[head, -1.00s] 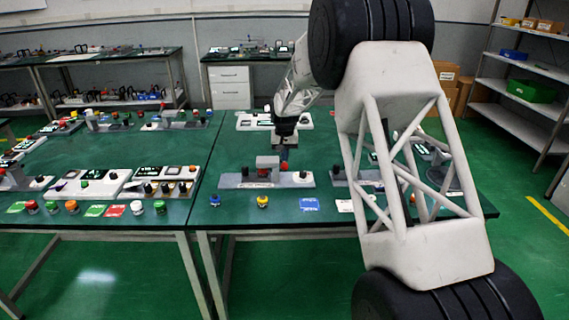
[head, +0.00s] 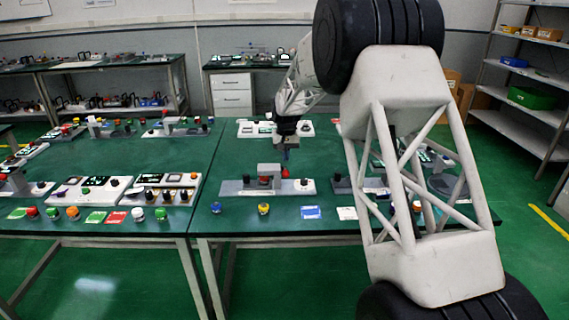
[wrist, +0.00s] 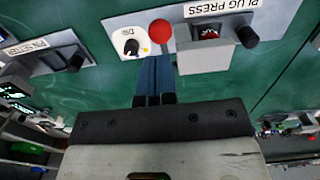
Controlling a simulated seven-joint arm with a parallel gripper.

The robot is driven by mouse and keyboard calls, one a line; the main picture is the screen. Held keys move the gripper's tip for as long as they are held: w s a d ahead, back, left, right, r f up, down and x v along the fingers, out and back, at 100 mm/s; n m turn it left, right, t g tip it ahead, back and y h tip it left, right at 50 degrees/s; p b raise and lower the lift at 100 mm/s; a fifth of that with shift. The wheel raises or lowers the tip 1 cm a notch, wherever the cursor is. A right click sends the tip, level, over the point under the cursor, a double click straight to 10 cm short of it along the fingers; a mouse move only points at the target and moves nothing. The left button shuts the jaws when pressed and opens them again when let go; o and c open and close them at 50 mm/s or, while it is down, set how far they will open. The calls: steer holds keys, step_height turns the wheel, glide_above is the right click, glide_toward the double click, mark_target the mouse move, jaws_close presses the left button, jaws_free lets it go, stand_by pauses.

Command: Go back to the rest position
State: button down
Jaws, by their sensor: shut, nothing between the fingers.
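My gripper (head: 287,153) is above the green table (head: 235,165), just behind and over the grey plug press station (head: 245,185). In the wrist view my gripper's blue-grey fingers (wrist: 154,78) are together, with nothing between them. The plug press panel (wrist: 125,22) shows ahead of the fingers, with its label, a red ball knob (wrist: 159,31) and a black knob (wrist: 131,46). The fingertips appear close to the red knob in the picture; whether they touch it cannot be told. My own arm covers the right part of the table in the head view.
A blue button (head: 216,208), a yellow button (head: 264,208) and a blue card (head: 311,212) lie along the front edge. A white panel (head: 255,128) stands behind my gripper. More panels and buttons fill the left table (head: 110,150). Shelves (head: 520,85) stand at the right.

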steer(key=s+d+r, duration=0.3)
steer(key=s+r, duration=0.3)
steer(key=s, duration=0.4)
steer(key=s+d+r+t, duration=0.1)
steer(key=s+d+r, duration=0.4)
steer(key=s, duration=0.5)
steer(key=s+d+r, duration=0.2)
steer(key=s+r, duration=0.4)
steer(key=s, duration=0.4)
steer(key=s+d+f, duration=0.1)
steer(key=s+d, duration=0.1)
steer(key=s, duration=1.4)
steer(key=s+d+f+t, duration=0.1)
steer(key=s+d+f, duration=0.1)
steer(key=s, duration=1.4)
steer(key=shift+s+d+f+t, duration=0.2)
steer(key=shift+s+d+t, duration=0.1)
